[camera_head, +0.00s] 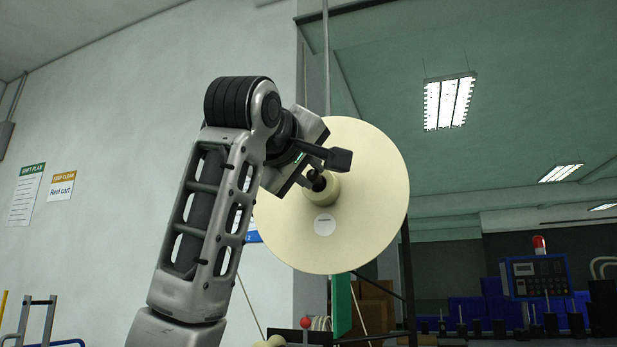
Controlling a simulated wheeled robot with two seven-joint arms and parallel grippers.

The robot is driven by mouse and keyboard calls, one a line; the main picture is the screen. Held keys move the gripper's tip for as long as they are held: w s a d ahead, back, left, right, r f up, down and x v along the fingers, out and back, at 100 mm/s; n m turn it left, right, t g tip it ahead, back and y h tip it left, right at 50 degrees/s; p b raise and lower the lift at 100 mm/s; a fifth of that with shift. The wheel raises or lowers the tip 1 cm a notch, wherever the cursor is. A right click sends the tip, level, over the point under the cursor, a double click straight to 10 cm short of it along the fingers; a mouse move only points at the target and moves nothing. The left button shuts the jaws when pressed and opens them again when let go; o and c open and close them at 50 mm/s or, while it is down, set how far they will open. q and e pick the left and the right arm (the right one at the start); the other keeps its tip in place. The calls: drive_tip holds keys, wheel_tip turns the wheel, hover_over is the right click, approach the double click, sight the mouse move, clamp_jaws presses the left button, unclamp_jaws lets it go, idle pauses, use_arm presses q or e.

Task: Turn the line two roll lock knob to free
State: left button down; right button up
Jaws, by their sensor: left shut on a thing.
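A large cream roll (370,190) hangs on its hub in the middle of the view, with a round pale label low on its face. My left gripper (318,180) is at the roll's hub, its fingers shut on a small dark knob (319,184) at the centre. The gripper and wrist hide most of the knob, so its turn position cannot be told. My left arm covers the roll's left edge. My right gripper is not in view.
A control panel with a red lamp (539,245) stands at the right. Cartons (372,305) and a green upright (342,304) are below the roll. Wall signs (26,195) hang at the left. The space right of the roll looks open.

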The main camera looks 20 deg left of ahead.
use_arm(q)
drive_tip(key=shift+n, duration=2.8)
drive_tip(key=c, duration=1.3)
unclamp_jaws()
drive_tip(key=shift+a, duration=0.1)
drive_tip(key=shift+s+b, duration=0.1)
drive_tip(key=shift+b, duration=0.2)
